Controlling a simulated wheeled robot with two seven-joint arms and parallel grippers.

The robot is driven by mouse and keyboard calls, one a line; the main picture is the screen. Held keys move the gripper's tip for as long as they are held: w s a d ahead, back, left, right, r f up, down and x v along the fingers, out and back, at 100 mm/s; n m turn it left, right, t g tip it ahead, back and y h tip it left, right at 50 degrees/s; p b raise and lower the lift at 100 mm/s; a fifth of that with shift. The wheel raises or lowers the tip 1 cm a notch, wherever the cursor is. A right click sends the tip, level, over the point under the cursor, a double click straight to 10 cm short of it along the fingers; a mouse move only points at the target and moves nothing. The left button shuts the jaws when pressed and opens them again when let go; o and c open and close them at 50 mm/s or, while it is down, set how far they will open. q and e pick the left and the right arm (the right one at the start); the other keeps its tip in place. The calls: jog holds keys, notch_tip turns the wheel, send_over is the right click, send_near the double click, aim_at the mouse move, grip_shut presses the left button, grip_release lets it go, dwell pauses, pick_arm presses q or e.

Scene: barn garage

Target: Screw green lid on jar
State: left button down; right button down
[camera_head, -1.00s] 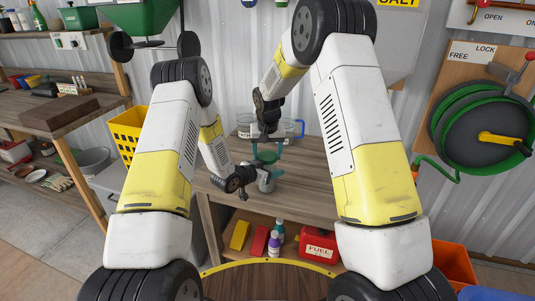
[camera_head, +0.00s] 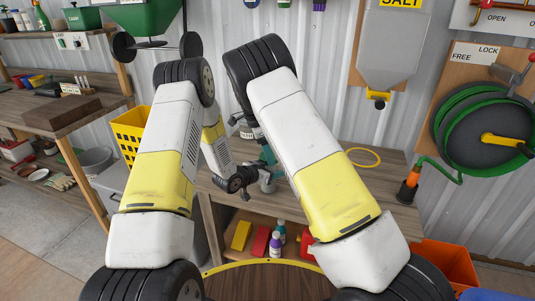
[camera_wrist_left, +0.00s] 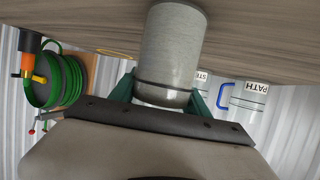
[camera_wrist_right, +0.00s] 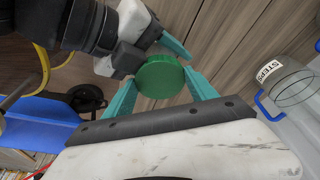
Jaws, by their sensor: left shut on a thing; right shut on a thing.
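The jar (camera_wrist_left: 172,50) is a grey cylinder, shut between my left gripper's teal fingers (camera_wrist_left: 163,98) in the left wrist view. In the head view the jar (camera_head: 268,185) is small and partly hidden at the bench front, with my left gripper (camera_head: 262,174) at it. The round green lid (camera_wrist_right: 160,77) lies between the teal fingers of my right gripper (camera_wrist_right: 161,78), which is shut on it. In the right wrist view the lid covers the jar beneath, and one left finger shows beside it. I cannot tell how the lid sits on the rim.
Bottles and boxes fill the shelf below. My right arm covers much of the bench.

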jog(key=shift+c, duration=1.3)
grip_release()
jog(key=shift+a+f, duration=0.25)
jog(key=shift+a, duration=0.05)
jog(key=shift+d+r, duration=0.1)
jog(key=shift+r, duration=0.2)
jog(key=shift+d+r, duration=0.15)
jog(key=shift+r, duration=2)
